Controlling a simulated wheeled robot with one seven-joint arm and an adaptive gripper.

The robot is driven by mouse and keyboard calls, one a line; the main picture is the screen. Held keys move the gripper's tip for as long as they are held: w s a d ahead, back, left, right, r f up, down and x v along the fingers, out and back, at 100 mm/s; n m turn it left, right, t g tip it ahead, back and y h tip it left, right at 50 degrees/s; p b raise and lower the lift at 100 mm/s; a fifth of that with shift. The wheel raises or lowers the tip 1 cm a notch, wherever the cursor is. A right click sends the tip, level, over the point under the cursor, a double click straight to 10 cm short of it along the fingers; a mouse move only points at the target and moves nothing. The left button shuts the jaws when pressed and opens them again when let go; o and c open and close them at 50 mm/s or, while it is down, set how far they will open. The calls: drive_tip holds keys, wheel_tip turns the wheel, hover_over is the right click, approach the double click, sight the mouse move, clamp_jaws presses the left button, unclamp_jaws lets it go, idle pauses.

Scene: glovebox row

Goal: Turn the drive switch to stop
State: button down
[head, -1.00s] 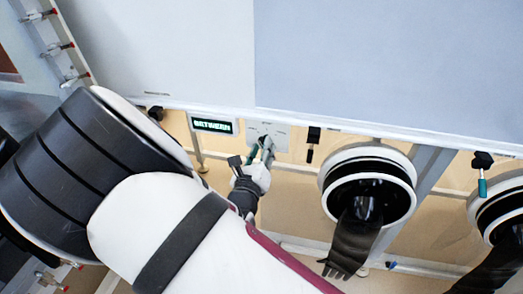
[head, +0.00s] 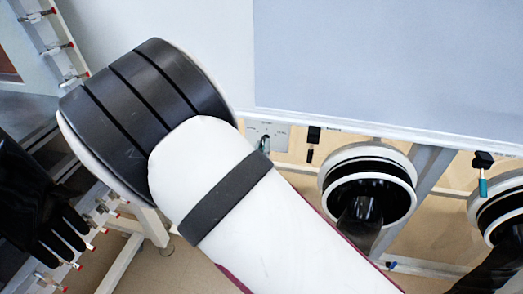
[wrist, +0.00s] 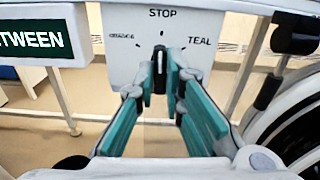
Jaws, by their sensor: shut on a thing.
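The drive switch is a black knob (wrist: 160,58) on a pale plate (wrist: 118,58) marked STOP at the top, TEAL at the right and a small, blurred word at the left. The knob stands about upright under STOP. My gripper (wrist: 160,80) has its two teal fingers shut on the knob, one on each side. In the head view the plate (head: 280,131) shows above my arm, which hides the display and most of my gripper.
A round glove port (head: 368,160) with a black glove is right of the plate, and another (head: 497,205) lies further right. A black glove (head: 40,205) hangs at the left. A black-and-teal fitting (head: 483,170) hangs under the panel edge.

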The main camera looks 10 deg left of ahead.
drive_tip(key=shift+m, duration=0.3)
drive_tip(key=c, duration=1.7)
unclamp_jaws()
drive_tip(key=s, duration=1.2)
drive_tip(key=shift+a, duration=0.1)
